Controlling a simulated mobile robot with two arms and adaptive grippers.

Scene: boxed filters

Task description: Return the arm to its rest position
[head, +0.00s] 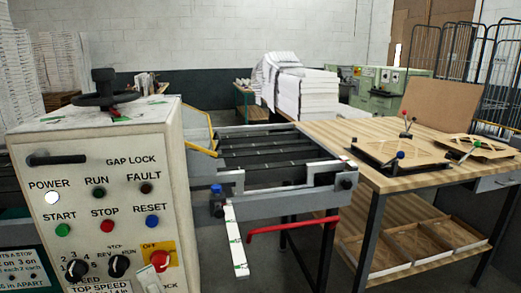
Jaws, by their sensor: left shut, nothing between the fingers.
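I cannot make out either of my grippers or arms in the head view. The nearest thing is a cream control cabinet (112,150) at the left, with a black handwheel (104,98) on top. Its front carries a black gap lock handle (56,160), a lit white power lamp (52,198), coloured buttons and an off switch with a red knob (160,260). No part of my arm shows against the cabinet or the table.
A machine bed with dark slats (265,150), a white strip (235,240) and a red lever (290,232) juts out right of the cabinet. A wooden table (335,135) holds frames (400,158) and a brown board (440,103). A white stack (305,95) stands behind.

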